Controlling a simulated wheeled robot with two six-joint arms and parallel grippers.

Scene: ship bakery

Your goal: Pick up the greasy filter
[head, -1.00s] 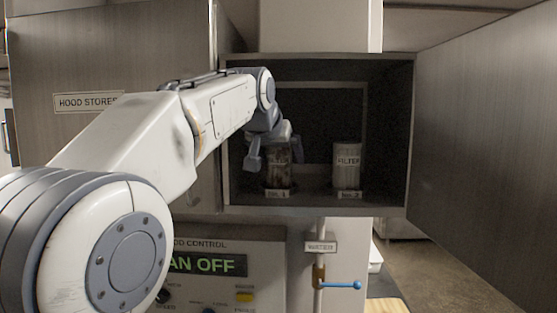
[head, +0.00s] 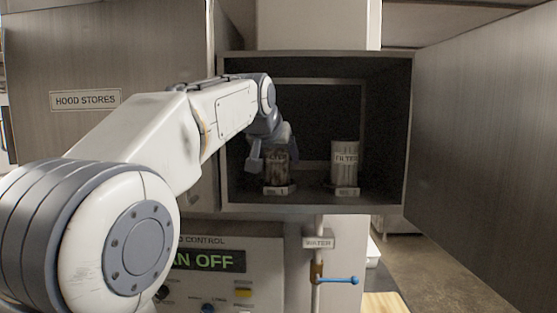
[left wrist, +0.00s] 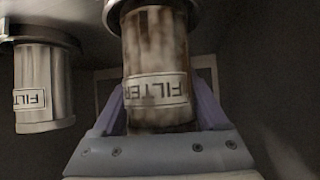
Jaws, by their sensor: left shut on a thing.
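The greasy filter (head: 277,167) is a brown-stained cylinder with a FILTER label, standing upright at its holder on the left inside the open cupboard. It also shows in the left wrist view (left wrist: 155,60), upside down, with its base still at a dark round holder. My left gripper (head: 270,155) reaches into the cupboard and is shut on the greasy filter; its purple fingers sit on either side of it in the left wrist view (left wrist: 160,112). A clean, pale filter (head: 345,168) stands to the right, apart from the gripper. My right gripper is not in view.
The cupboard (head: 318,207) has side walls and a roof close around my arm. Its large door (head: 485,130) stands open at the right. Below are a control panel (head: 215,242) and a water pipe with a blue lever (head: 338,281).

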